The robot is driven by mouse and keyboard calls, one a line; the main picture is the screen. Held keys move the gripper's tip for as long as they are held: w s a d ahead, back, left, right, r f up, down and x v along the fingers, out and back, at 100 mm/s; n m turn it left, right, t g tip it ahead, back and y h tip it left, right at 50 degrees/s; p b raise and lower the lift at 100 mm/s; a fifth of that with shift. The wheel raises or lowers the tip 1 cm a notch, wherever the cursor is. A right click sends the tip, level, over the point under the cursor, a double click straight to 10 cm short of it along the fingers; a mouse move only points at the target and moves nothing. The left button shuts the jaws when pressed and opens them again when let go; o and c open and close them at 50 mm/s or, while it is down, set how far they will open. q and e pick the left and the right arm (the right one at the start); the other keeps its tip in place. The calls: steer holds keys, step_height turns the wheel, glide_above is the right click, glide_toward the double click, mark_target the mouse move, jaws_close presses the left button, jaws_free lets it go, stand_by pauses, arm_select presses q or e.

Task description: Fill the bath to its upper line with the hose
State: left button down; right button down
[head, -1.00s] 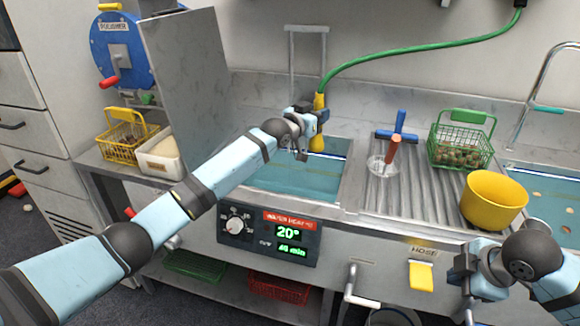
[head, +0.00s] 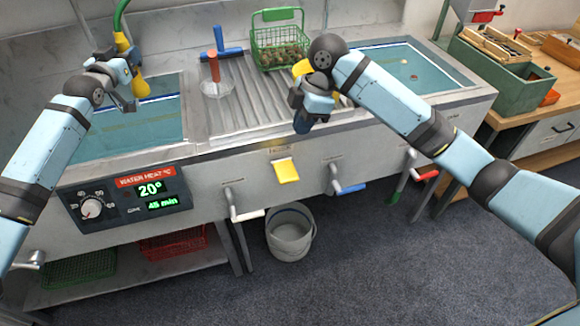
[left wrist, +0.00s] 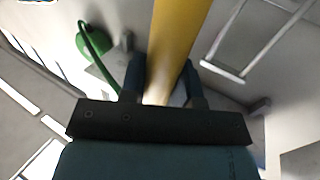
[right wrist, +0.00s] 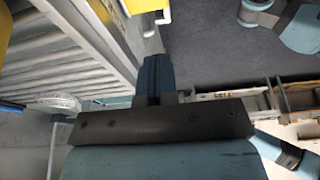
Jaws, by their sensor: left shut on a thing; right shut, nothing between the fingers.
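My left gripper (head: 124,92) is shut on the yellow nozzle (head: 139,86) of the green hose (head: 118,16), over the back of the left basin, the bath (head: 130,134). The nozzle also shows between the fingers in the left wrist view (left wrist: 172,45). Blue-green water stands in the bath, below the rim. A pale line shows on its back wall; I cannot tell which mark it is. No water stream is clear. The yellow hose paddle (head: 285,171) hangs on the counter front. My right gripper (head: 303,121) is shut and empty, above and slightly right of the paddle.
A heater panel (head: 130,200) reads 20° and 45 min. The drainboard (head: 240,112) holds a green basket (head: 280,45) of chestnuts and a yellow bowl (head: 301,68), partly hidden by my right arm. Levers (head: 350,189) stick out below. A bucket (head: 290,232) stands on the floor.

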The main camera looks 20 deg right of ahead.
glide_toward(287, 177)
steer(key=x, duration=0.5)
steer(key=shift+a+f, duration=0.15)
steer(key=shift+a, duration=0.15)
steer(key=shift+w+f, duration=0.1)
steer(key=shift+f, duration=0.6)
